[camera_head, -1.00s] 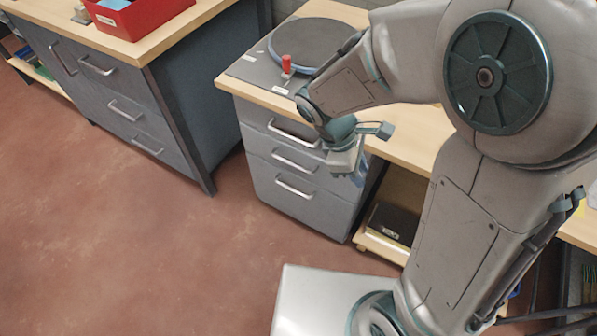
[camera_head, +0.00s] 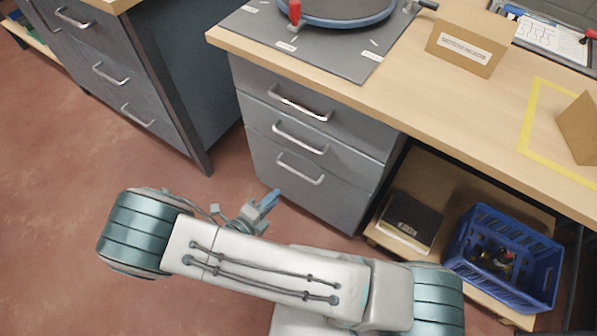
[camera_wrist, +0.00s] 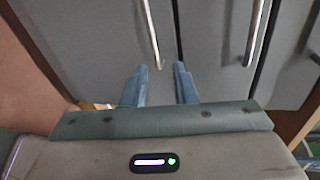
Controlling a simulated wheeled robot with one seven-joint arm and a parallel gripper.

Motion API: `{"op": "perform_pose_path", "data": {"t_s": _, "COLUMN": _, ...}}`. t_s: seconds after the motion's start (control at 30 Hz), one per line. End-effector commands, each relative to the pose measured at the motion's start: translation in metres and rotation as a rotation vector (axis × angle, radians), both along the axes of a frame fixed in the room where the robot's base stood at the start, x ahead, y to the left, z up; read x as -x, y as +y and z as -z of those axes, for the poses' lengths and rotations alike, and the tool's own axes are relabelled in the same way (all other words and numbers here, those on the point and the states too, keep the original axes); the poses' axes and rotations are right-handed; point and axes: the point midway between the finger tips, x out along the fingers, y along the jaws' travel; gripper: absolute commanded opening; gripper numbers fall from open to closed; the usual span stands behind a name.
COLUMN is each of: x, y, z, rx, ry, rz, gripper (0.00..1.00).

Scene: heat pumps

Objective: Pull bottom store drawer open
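The bottom drawer (camera_head: 325,195) is the lowest of three grey drawers under the wooden bench. It looks shut, and its metal bar handle (camera_head: 300,170) is in clear view. My gripper (camera_head: 268,198) is low in front of the drawer, below and left of that handle in the head view. In the wrist view, my gripper (camera_wrist: 162,68) has its two blue fingers apart with nothing between them. The nearer handle (camera_wrist: 150,35), apparently the bottom drawer's, lies just ahead of the gap between the fingertips. I cannot tell whether they touch.
The middle drawer's handle (camera_head: 300,137) is above; it also seems to show in the wrist view (camera_wrist: 256,32). A blue crate (camera_head: 505,255) and a dark box (camera_head: 408,222) sit on the low shelf at right. Another drawer cabinet (camera_head: 115,75) stands at left. Floor between is clear.

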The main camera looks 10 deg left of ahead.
Motion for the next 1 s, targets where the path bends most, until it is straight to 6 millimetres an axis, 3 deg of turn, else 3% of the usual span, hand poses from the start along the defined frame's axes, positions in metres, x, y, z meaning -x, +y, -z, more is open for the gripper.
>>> {"op": "perform_pose_path", "data": {"t_s": 0.1, "x": 0.004, "y": 0.005, "z": 0.016, "rx": 0.065, "ry": 0.003, "rz": -0.064, "gripper": 0.25}}
{"op": "perform_pose_path", "data": {"t_s": 0.27, "x": -0.007, "y": 0.0, "z": 0.021, "rx": 0.084, "ry": 0.005, "rz": -0.075, "gripper": 0.25}}
{"op": "perform_pose_path", "data": {"t_s": 0.7, "x": -0.087, "y": -0.034, "z": 0.039, "rx": 0.082, "ry": 0.004, "rz": -0.069, "gripper": 0.25}}
{"op": "perform_pose_path", "data": {"t_s": 1.0, "x": -0.118, "y": -0.046, "z": 0.044, "rx": 0.079, "ry": 0.005, "rz": -0.073, "gripper": 0.25}}
